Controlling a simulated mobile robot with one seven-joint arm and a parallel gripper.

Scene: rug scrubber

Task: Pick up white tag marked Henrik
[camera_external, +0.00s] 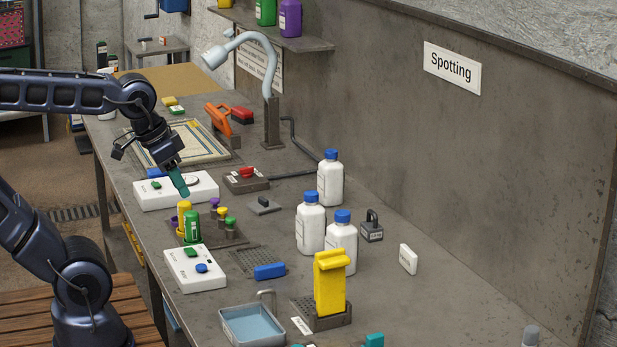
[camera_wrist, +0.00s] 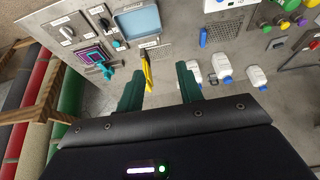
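The name Henrik cannot be read on any tag. One small white tag (camera_external: 301,325) lies on the bench in front of the yellow tool's holder; its print is too small to read. Another white tag or block (camera_external: 408,259) stands at the right near the wall, its print unreadable. In the wrist view a small pale tag (camera_wrist: 150,44) shows beside the yellow tool. My gripper (camera_external: 180,186) is above the bench's left part, near the white control box, well away from both tags. In the wrist view my gripper (camera_wrist: 159,82) has its green fingers apart with nothing held between them.
A yellow tool (camera_external: 330,283) stands upright in a dark holder. Several white bottles with blue caps (camera_external: 310,222) stand behind it. A blue tray (camera_external: 252,325) is at the front. Yellow and green containers (camera_external: 192,226) stand below my gripper. A lamp (camera_external: 270,60) arches at the back.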

